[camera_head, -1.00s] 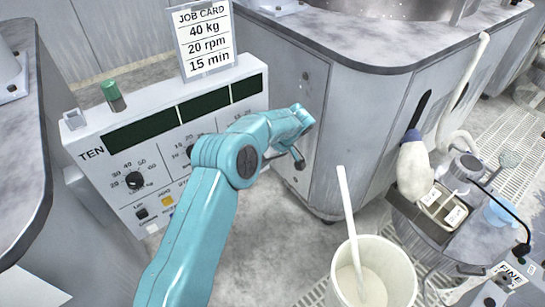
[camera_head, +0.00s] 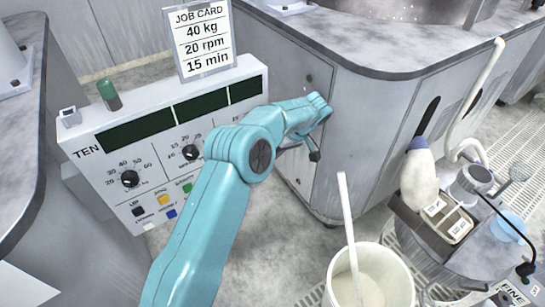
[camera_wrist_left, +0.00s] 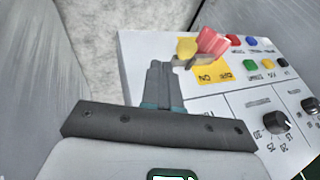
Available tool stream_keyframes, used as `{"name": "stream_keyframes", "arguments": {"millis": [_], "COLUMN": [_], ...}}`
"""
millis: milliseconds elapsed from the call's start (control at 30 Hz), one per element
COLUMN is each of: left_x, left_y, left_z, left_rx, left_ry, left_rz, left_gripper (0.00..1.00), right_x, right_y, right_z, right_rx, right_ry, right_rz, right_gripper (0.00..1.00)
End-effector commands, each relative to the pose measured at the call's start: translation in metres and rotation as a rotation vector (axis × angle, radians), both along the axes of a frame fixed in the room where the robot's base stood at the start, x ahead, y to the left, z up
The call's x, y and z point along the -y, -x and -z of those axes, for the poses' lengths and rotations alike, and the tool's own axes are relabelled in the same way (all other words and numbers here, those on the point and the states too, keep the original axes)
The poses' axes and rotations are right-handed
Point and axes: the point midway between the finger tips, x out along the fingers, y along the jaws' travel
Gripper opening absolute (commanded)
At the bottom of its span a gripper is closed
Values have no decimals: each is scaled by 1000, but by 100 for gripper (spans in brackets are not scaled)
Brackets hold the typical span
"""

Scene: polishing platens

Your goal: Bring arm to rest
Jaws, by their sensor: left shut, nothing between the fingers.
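My left arm, teal, reaches in from the bottom left of the head view, across the front of the control panel (camera_head: 90,150). Its gripper (camera_head: 314,152) shows only as a small dark tip, partly hidden behind the wrist, in front of the grey machine cabinet. In the left wrist view the two gripper fingers (camera_wrist_left: 163,85) are together with nothing between them. Beyond their tips there is a yellow ON/OFF plate (camera_wrist_left: 212,72) with a red handle-like part (camera_wrist_left: 212,43) on the panel. I cannot tell the gap between fingers and panel. My right gripper is in neither view.
A job card (camera_head: 203,40) stands on the panel beside a green cap (camera_head: 109,95). A white bucket (camera_head: 395,288) with a stick (camera_head: 346,215) stands at the lower middle. A small round stand (camera_head: 410,215) with bottle and boxes is at the right. Bare floor (camera_head: 275,250) lies between arm and bucket.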

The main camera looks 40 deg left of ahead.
Motion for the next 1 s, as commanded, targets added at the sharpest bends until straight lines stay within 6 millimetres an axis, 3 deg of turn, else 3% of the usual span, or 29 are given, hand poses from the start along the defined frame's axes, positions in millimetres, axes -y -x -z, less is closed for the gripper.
{"name": "stream_keyframes", "arguments": {"millis": [333, 667, 767, 833, 933, 1000], "left_x": [26, 34, 39, 49, 79, 108], "left_y": [-9, -13, -14, -13, -2, 18], "left_z": [-59, -70, -61, -43, 1, 35], "left_rx": [2, 0, -15, -39, -83, -100], "left_ry": [-1, 1, 28, 88, 245, 386], "left_rz": [-1, 0, 41, 133, 338, 492], "left_gripper": [0, 0, 0, 0, 0, 0], "right_x": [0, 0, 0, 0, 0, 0], "right_y": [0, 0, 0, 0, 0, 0], "right_z": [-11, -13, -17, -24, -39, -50], "right_rx": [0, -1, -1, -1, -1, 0], "right_ry": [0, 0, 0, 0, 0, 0], "right_rz": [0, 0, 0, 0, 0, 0], "right_gripper": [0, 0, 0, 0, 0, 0]}}
